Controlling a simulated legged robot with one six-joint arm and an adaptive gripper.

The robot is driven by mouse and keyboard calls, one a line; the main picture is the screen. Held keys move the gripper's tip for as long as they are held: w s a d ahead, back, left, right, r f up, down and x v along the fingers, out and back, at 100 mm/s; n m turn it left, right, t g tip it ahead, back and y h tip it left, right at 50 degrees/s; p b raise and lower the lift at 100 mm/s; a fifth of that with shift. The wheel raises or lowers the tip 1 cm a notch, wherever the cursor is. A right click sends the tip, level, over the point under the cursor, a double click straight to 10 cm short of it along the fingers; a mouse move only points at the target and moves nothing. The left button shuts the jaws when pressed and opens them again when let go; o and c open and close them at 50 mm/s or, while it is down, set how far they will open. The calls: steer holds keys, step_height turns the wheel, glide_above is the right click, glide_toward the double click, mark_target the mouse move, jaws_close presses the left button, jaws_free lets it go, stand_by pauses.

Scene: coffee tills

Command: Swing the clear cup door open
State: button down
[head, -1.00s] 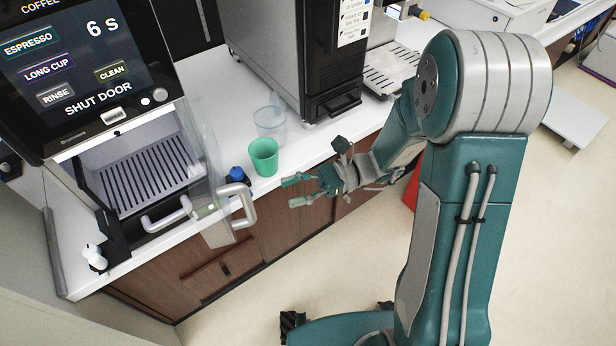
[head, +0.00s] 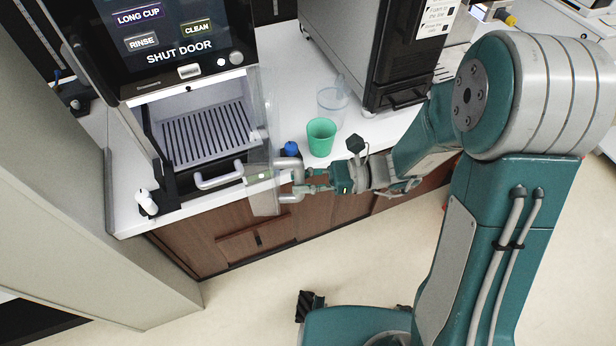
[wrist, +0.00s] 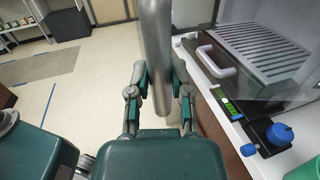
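The clear cup door (head: 264,120) is a see-through panel at the front right of the coffee machine's cup bay. It stands out from the bay, partly open. Its grey looped handle (head: 290,163) sticks out to the right at its lower part. My gripper (head: 309,180) is at the handle, its fingers pointing left. In the wrist view the handle bar (wrist: 156,50) stands upright between the two spread fingers of my gripper (wrist: 160,80). The fingers do not look closed on it, though contact is hard to tell.
The coffee machine's screen (head: 170,30) reads "SHUT DOOR". A green cup (head: 321,137), a clear cup (head: 333,104) and a blue-capped item (head: 291,149) stand close to the door on the white counter. A second handle (head: 218,180) is below the bay.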

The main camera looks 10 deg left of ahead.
steer(key=w+d, duration=0.4)
steer(key=d, duration=0.1)
steer(key=shift+w, duration=0.35)
steer(key=shift+w+d, duration=0.55)
steer(key=shift+w, duration=0.2)
steer(key=shift+w+d, duration=0.5)
steer(key=shift+w, duration=0.2)
steer(key=shift+c, duration=2.3)
jaws_free()
steer(key=shift+a, duration=0.15)
steer(key=shift+s, duration=0.1)
steer(key=v, duration=1.2)
